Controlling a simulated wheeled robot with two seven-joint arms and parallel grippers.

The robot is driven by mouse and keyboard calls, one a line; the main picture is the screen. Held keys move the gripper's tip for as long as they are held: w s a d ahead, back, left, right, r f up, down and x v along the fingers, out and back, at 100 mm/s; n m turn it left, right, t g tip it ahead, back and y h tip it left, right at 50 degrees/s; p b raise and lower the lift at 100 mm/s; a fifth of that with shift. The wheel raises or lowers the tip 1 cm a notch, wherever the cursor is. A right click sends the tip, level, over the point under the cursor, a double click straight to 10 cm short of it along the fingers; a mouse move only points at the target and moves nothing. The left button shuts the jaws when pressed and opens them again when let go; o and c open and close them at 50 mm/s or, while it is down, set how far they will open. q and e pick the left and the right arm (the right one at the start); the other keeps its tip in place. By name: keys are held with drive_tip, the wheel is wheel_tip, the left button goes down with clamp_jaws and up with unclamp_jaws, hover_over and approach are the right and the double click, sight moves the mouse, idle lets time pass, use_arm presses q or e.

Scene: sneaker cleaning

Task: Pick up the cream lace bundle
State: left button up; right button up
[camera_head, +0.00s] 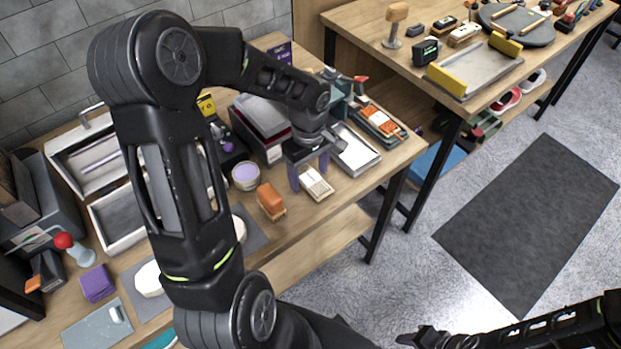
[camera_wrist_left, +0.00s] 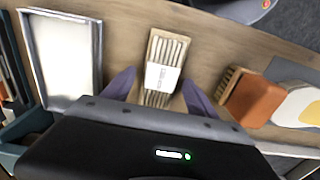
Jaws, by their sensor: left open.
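The cream lace bundle (camera_head: 315,184) lies near the front edge of the wooden workbench, with a pale paper band around its middle. In the left wrist view the bundle (camera_wrist_left: 163,66) sits straight ahead, its lower part between my fingers. My left gripper (camera_head: 310,172) is open, pointing down at the bundle. Its two purple fingers (camera_wrist_left: 155,92) stand on either side, apart from the bundle. How high the fingertips are above the bench I cannot tell. At the lower right of the head view a black arm part shows, but the right gripper's fingers are not clear.
An orange-backed brush (camera_head: 270,199) lies left of the bundle, close to one finger in the wrist view. A metal tray (camera_head: 356,152) lies to the right. A round lilac-lidded tub (camera_head: 245,176) stands behind the brush. The bench's front edge is close by.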

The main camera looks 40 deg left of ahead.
use_arm(q)
drive_tip(key=c, duration=1.3)
